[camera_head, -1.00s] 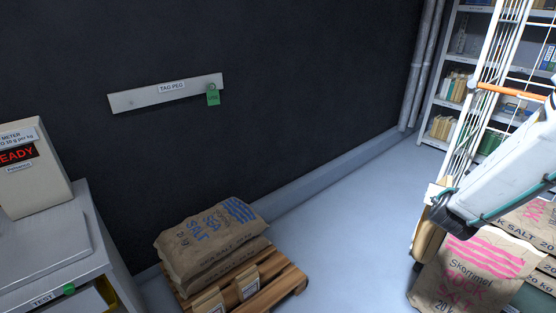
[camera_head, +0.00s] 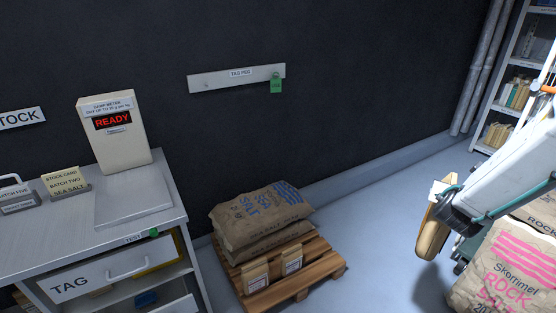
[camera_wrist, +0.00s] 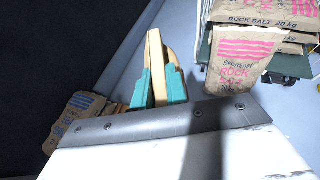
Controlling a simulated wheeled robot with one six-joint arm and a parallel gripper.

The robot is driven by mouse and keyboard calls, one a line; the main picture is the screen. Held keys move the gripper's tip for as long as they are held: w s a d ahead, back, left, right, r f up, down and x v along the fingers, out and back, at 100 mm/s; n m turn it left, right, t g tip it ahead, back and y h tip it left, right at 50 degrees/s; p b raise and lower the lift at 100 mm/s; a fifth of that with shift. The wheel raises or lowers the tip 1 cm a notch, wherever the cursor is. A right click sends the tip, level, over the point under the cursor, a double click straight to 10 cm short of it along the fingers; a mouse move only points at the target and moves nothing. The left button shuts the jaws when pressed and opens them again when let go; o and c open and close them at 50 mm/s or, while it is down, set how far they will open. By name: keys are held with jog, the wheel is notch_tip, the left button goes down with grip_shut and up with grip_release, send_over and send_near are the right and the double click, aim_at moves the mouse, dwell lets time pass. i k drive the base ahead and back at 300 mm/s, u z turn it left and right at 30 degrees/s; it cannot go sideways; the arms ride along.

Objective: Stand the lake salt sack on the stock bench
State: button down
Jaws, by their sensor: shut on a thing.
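My gripper (camera_head: 446,203) is at the right of the head view, over the floor and right of the pallet. It is shut on a slim tan packet (camera_head: 431,236), which hangs upright below the jaws. In the wrist view the teal fingers (camera_wrist: 158,82) pinch the packet (camera_wrist: 155,48). I can read no label on it, so I cannot tell if it is the lake salt sack. A grey bench (camera_head: 60,247) stands at the left under a STOCK sign (camera_head: 20,118). Two small paper sacks (camera_head: 255,277) stand on the pallet's front edge, their labels too small to read.
The bench top bears a damp meter (camera_head: 113,130) reading READY, a sea salt stock card (camera_head: 66,182) and another card holder. Large sea salt sacks (camera_head: 262,212) lie on the wooden pallet (camera_head: 318,262). Rock salt sacks (camera_head: 500,265) stand at the right. Floor between is clear.

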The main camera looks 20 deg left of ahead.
aim_at(22, 243)
jog(key=u, duration=1.1)
